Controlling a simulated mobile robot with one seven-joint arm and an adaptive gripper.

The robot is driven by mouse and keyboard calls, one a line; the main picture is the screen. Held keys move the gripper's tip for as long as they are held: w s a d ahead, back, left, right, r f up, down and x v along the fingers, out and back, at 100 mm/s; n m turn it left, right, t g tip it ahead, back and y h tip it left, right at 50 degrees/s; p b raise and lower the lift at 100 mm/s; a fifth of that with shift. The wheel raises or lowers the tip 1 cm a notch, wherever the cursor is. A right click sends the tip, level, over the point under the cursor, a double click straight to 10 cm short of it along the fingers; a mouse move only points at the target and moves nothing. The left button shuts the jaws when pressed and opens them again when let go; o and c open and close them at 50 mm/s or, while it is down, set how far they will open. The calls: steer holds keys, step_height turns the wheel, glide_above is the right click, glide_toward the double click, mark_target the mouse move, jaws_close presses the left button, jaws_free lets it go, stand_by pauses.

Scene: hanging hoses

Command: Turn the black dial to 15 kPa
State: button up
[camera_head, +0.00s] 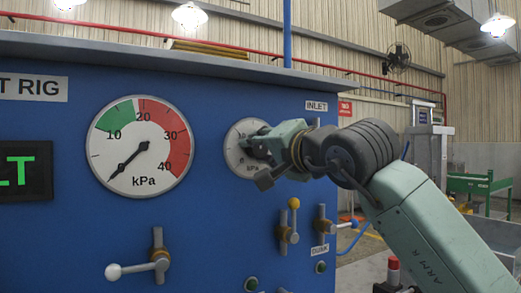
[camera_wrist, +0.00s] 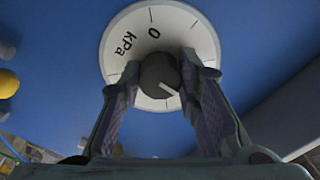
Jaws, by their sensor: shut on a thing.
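The black dial (camera_wrist: 158,76) is a round knob at the centre of a white scale plate (camera_wrist: 193,27) in the wrist view. Its white pointer mark faces lower right in that picture; "0" and "kPa" show on the plate. My gripper (camera_wrist: 160,66) is shut on the dial, one finger on each side. In the head view my gripper (camera_head: 260,146) reaches the plate (camera_head: 233,138) from the right and hides the knob and part of the scale. The large kPa gauge (camera_head: 140,160) has its black needle pointing lower left, near the bottom of its scale.
Below the plate are a yellow-knobbed lever (camera_head: 293,204) and a lever with a blue knob (camera_head: 354,223). A white-knobbed lever (camera_head: 114,271) sits under the gauge. The blue panel (camera_head: 215,215) has a ledge above; open room lies right of it.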

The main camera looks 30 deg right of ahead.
stand_by(0.3)
steer(key=o, duration=1.2)
steer(key=shift+c, duration=0.2)
steer(key=shift+s, duration=0.1)
steer(key=s, duration=1.2)
steer(key=shift+a, duration=0.35)
steer(key=shift+w, duration=0.1)
